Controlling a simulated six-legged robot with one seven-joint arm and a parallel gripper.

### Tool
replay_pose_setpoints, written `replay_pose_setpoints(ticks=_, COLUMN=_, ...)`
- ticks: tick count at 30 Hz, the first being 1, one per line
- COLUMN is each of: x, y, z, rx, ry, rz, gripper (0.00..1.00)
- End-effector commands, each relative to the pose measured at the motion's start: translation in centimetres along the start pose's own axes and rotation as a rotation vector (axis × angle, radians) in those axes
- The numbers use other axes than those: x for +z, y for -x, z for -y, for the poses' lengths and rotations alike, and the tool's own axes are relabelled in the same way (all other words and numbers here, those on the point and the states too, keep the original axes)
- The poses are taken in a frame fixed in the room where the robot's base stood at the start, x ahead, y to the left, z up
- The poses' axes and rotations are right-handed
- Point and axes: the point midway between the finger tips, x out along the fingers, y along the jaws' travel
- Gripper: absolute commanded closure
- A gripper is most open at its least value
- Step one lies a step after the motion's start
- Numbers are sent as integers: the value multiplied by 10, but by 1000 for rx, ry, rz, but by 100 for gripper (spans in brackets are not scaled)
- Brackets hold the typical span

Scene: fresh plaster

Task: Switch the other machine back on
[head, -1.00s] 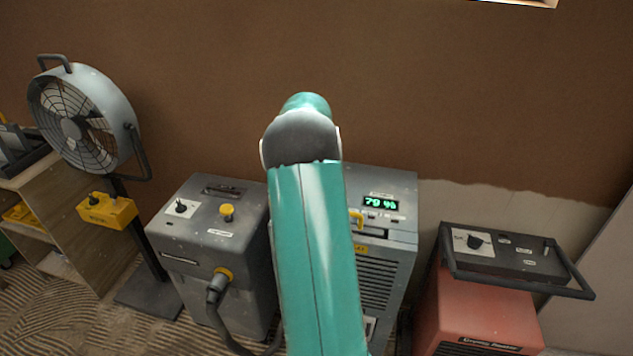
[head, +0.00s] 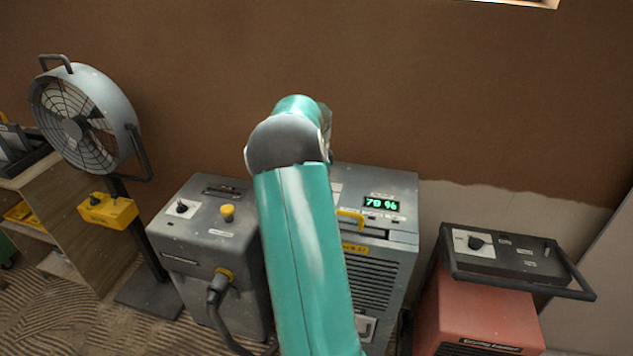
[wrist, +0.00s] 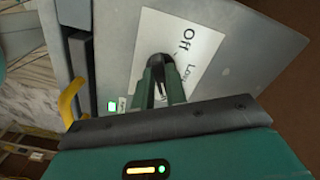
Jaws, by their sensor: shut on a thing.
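In the wrist view, my gripper (wrist: 165,82) is at a white label plate (wrist: 188,35) marked "Off" and "Low" on a grey machine top. Its fingers are shut on the control knob there, which they mostly hide. A small green light (wrist: 111,107) is lit beside the plate. In the head view, this grey machine (head: 385,210) stands in the middle with a lit green percent display (head: 381,205) and a yellow handle (head: 350,218). My arm covers its left part, and my gripper is hidden there.
Left of it stands a grey unit (head: 200,250) with a dial, yellow button and plugged cable. A red machine (head: 470,315) with a black frame is on the right. A fan (head: 85,120) and a yellow box (head: 107,211) are at left. The brown wall is behind.

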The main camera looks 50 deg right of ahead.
Motion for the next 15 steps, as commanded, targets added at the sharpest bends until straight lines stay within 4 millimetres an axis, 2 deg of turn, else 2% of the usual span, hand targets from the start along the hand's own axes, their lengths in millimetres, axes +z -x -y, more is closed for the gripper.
replay_pose_setpoints(ticks=7, x=0, y=2, z=1, rx=-4, ry=-1, rz=0, gripper=100)
replay_pose_setpoints(ticks=8, x=0, y=2, z=1, rx=-4, ry=-1, rz=0, gripper=84)
replay_pose_setpoints(ticks=11, x=0, y=1, z=1, rx=-4, ry=-1, rz=0, gripper=65)
replay_pose_setpoints(ticks=15, x=0, y=1, z=0, rx=-2, ry=-1, rz=0, gripper=65)
